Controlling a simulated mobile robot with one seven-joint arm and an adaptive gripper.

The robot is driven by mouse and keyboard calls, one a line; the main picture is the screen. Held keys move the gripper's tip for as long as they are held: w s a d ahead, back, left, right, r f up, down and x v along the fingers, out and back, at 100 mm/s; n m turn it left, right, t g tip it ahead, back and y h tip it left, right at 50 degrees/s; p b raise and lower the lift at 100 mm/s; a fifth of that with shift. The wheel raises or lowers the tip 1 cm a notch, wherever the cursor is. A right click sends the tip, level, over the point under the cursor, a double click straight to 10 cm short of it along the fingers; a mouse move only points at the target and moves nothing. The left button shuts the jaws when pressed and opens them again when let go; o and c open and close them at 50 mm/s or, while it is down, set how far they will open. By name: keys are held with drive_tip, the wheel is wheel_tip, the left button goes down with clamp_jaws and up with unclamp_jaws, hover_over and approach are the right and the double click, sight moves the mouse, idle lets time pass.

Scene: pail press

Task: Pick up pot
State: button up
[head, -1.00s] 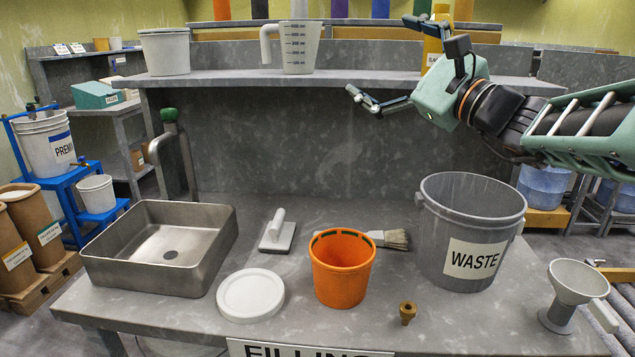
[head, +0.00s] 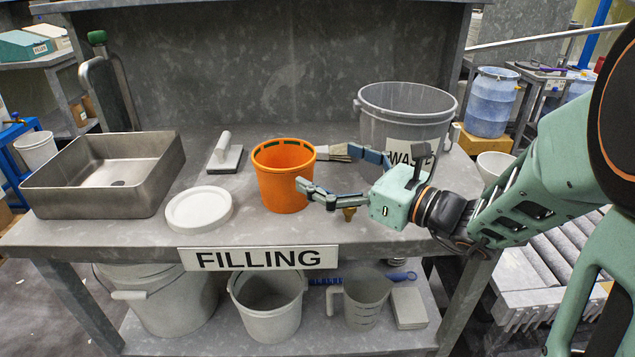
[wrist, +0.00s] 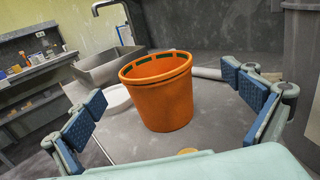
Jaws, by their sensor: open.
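The pot is an orange bucket-shaped vessel (head: 283,182) with dark green marks inside its rim. It stands upright on the table, right of the white lid. My gripper (head: 338,172) is open and empty, its fingers spread toward the pot's right side. In the head view one finger overlaps the pot's lower right edge; I cannot tell if it touches. In the wrist view the pot (wrist: 160,95) stands ahead, between the two blue-padded fingers (wrist: 168,108) and beyond them.
A grey waste bin (head: 398,100) stands behind my gripper. A white round lid (head: 199,208), a metal sink tray (head: 110,175), a trowel (head: 225,155) and a brush (head: 338,152) lie around the pot. A small brown fitting (head: 349,213) is below my fingers. Buckets and a jug stand on the lower shelf.

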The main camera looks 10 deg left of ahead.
sight(284, 153)
drive_tip(key=shift+s+f, duration=0.3)
drive_tip(key=shift+w+a+f, duration=0.1)
drive_tip(key=shift+a, duration=0.25)
drive_tip(key=b+x, duration=0.1)
drive_tip(key=x, duration=0.4)
drive_tip(key=b+x, duration=0.1)
drive_tip(key=x, duration=0.4)
drive_tip(key=shift+s+a+f, duration=0.1)
drive_tip(key=shift+s+a, duration=0.05)
drive_tip(key=shift+s, duration=0.1)
drive_tip(key=shift+c, duration=0.6)
drive_tip(key=c, duration=0.8)
drive_tip(key=shift+r, duration=0.2)
drive_tip(key=shift+c, duration=0.2)
